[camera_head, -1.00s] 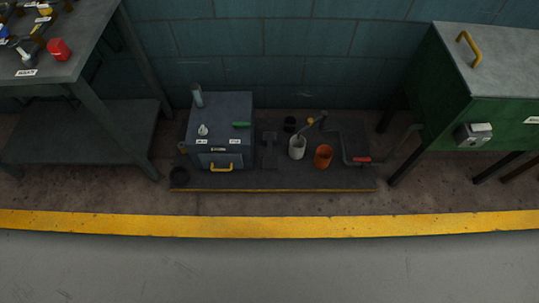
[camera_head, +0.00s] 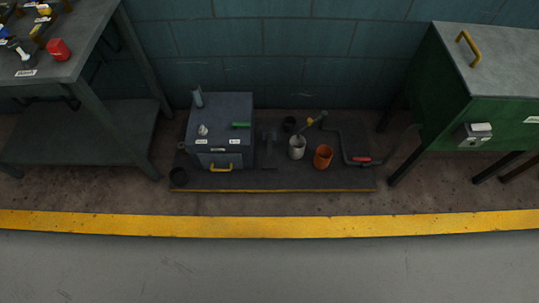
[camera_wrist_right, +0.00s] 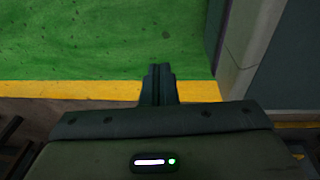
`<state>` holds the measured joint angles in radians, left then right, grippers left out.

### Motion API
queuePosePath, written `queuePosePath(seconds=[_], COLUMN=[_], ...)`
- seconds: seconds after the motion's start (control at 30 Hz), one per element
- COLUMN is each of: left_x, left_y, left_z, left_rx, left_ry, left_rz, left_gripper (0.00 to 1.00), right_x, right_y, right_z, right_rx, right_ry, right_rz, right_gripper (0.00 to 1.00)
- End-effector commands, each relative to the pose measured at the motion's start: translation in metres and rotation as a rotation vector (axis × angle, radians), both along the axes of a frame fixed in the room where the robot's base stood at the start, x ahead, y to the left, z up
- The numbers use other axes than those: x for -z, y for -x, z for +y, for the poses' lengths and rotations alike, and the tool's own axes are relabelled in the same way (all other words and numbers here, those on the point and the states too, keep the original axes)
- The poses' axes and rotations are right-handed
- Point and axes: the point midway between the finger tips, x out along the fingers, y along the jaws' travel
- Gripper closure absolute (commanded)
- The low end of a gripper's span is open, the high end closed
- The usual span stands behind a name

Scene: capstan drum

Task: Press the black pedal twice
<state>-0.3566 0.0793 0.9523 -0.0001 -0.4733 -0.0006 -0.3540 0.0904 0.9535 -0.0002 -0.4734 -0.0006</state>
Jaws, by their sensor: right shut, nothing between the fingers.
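A dark upright piece with a flat foot (camera_head: 269,152) stands on the low platform (camera_head: 300,183), between the blue-grey box and the cups. It may be the black pedal, but it is too dark and small to be sure. My right gripper (camera_wrist_right: 161,70) shows in the right wrist view with its fingers together and nothing between them. It is over a green floor and a yellow stripe, with no pedal in that view. Neither gripper shows in the head view, and my left gripper is not in view.
The blue-grey box (camera_head: 222,122) stands left on the platform. A white cup (camera_head: 297,152), an orange cup (camera_head: 323,157) and a red-handled crank (camera_head: 361,159) are right. A workbench (camera_head: 85,45) and a green cabinet (camera_head: 490,90) flank it. Grey floor (camera_head: 270,268) in front is clear.

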Motion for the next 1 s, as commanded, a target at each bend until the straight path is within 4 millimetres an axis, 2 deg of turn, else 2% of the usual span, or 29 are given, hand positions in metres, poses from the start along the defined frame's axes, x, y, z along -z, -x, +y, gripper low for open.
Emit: queuePosePath(seconds=[0.37, 1.0], left_x=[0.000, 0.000], left_y=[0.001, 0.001], left_z=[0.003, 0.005], left_rx=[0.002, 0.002], left_ry=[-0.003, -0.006], left_rz=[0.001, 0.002], left_gripper=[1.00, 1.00], right_x=[0.002, 0.000], right_y=[0.007, 0.003], right_z=[0.014, -0.001], right_rx=[0.007, -0.001], right_ry=[-0.017, 0.001], right_rz=[0.009, 0.004], right_gripper=[1.00, 1.00])
